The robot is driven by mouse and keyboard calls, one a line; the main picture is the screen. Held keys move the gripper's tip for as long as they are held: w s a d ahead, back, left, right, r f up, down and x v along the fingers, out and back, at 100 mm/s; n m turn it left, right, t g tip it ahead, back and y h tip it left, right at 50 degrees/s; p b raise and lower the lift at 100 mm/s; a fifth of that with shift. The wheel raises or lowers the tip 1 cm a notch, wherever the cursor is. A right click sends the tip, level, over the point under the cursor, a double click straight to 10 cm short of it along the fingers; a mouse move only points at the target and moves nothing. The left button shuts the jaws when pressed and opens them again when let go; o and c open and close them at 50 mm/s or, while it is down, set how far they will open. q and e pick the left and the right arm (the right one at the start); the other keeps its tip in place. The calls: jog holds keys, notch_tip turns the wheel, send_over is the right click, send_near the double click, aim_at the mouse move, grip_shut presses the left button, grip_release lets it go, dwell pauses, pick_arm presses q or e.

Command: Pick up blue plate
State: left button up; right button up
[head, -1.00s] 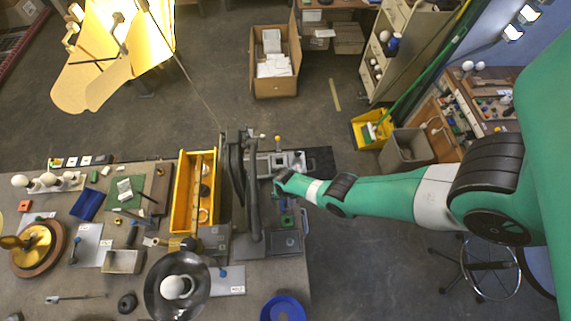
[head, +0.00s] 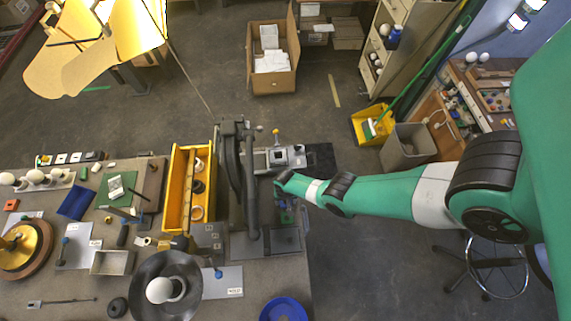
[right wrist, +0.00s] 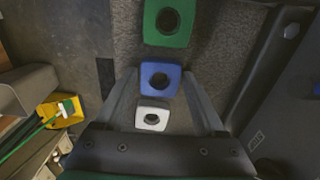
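A blue square plate with a dark round hole (right wrist: 160,78) lies on the dark surface in the right wrist view. It sits between a green square plate (right wrist: 168,20) and a white square plate (right wrist: 153,116), all in a row. My right gripper (right wrist: 160,92) is open, with one finger on each side of the row around the blue and white plates. I cannot tell whether the fingers touch them. In the head view my right gripper (head: 279,187) is over the right part of the table, and the arm hides much of the row. My left gripper is not in view.
A black upright tool (head: 236,180) stands left of my right gripper, with a yellow bin (head: 172,200) beyond it. A round blue dish (head: 283,309) sits at the table's front right. A dark bowl (head: 193,300) holds a white bulb.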

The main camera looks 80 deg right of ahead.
jog(key=c, duration=1)
jog(key=shift+o, duration=0.2)
